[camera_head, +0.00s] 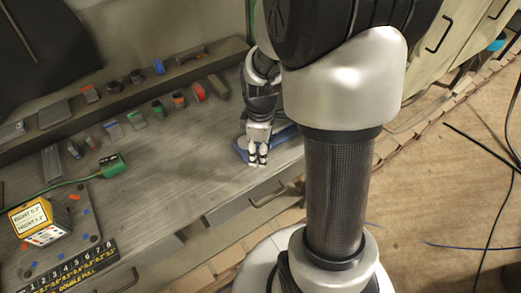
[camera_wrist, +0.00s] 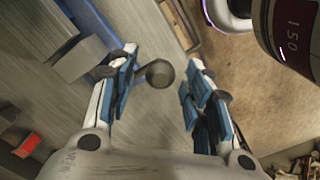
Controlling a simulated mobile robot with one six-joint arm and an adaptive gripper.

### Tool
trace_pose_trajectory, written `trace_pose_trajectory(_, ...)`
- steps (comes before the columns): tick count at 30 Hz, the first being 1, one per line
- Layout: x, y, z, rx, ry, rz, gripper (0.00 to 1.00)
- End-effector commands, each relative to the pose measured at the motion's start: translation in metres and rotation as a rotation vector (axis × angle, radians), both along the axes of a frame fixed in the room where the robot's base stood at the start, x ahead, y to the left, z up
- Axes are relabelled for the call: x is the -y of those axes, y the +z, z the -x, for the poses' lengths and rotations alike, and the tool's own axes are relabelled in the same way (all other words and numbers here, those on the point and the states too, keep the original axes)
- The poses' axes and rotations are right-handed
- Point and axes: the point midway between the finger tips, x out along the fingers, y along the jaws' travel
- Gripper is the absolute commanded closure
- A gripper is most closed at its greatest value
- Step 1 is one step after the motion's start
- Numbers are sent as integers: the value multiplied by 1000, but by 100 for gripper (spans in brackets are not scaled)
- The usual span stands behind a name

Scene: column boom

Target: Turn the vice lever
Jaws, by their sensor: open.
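The blue vice (camera_head: 286,142) sits at the front edge of the grey workbench and is partly hidden behind my gripper (camera_head: 258,162). In the wrist view, a blue strip of the vice (camera_wrist: 92,22) and a grey block (camera_wrist: 84,58) lie left of my fingers. A round dark knob, the end of the vice lever (camera_wrist: 160,73), shows between the two fingers of my gripper (camera_wrist: 161,62). The fingers are spread, with a gap on both sides of the knob. The rest of the lever is mostly hidden behind the left finger.
Several small tools and coloured blocks stand in rows on the workbench (camera_head: 150,150). A green box (camera_head: 112,165) with a cable and a yellow box (camera_head: 40,222) with labels lie at the left. Drawer handles (camera_head: 268,196) line the bench front. Cables (camera_head: 480,145) lie on the brown floor.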

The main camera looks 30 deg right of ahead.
Motion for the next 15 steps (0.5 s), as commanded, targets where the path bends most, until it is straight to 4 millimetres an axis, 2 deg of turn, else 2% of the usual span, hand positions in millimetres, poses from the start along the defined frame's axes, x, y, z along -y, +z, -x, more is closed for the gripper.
trace_pose_trajectory(5, 0, 0, 0, 0, 0, 0, 54)
trace_pose_trajectory(15, 0, 1, 0, 0, 0, 0, 77)
